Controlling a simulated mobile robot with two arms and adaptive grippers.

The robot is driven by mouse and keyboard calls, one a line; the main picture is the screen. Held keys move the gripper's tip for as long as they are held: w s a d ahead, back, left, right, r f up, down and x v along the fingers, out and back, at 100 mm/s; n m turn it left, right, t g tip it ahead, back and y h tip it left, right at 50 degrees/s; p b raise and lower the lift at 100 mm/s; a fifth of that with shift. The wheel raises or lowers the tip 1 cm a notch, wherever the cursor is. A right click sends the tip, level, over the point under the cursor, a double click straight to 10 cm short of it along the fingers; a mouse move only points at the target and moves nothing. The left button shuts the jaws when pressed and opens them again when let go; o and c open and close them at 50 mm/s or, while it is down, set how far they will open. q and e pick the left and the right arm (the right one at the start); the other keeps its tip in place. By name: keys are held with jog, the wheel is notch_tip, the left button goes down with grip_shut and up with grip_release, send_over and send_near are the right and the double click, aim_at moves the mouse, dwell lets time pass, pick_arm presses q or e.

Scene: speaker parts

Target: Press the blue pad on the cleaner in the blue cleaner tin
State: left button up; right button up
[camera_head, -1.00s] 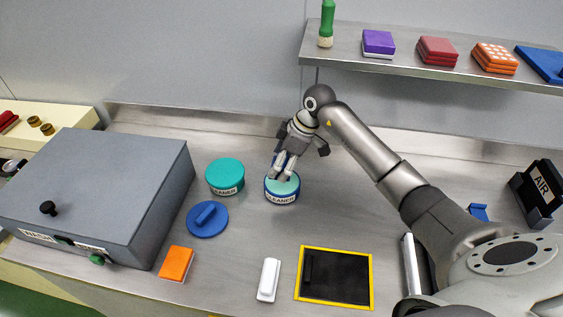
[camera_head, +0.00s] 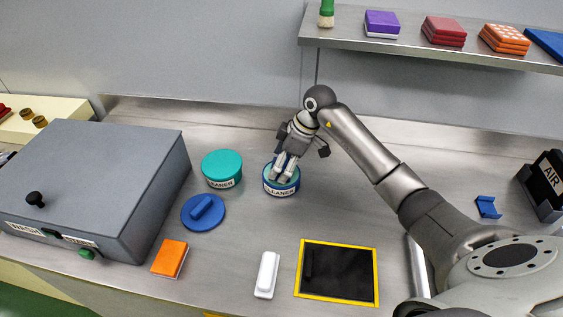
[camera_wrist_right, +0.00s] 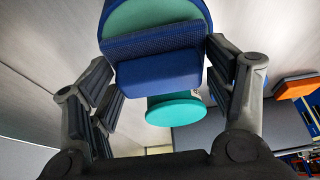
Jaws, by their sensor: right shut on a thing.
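The blue cleaner tin (camera_head: 283,190) stands on the bench, labelled CLEANER, with pale green cleaner inside. My right gripper (camera_head: 284,174) points down into its open top. In the right wrist view the gripper (camera_wrist_right: 160,62) is shut on the blue pad (camera_wrist_right: 158,72), which sits between its fingers against the tin's cleaner (camera_wrist_right: 150,14). The pad's underside is hidden, so I cannot tell how firmly it touches. A round blue lid (camera_head: 203,213) with a bar handle lies to the left. My left gripper is not in view.
A closed teal cleaner tin (camera_head: 222,168) stands just left of the blue tin. A grey wash box (camera_head: 95,180) fills the left. An orange-topped block (camera_head: 170,258), a white handled block (camera_head: 267,274) and a yellow-edged black mat (camera_head: 338,273) lie in front. A shelf (camera_head: 430,50) hangs behind.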

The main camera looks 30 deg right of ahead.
jog(key=shift+f, duration=0.5)
dwell(0.5)
jog(key=shift+f, duration=0.1)
dwell(1.8)
notch_tip(320, 180, up, 7)
jog(key=p, duration=0.7)
jog(key=shift+p, duration=0.35)
dwell(0.5)
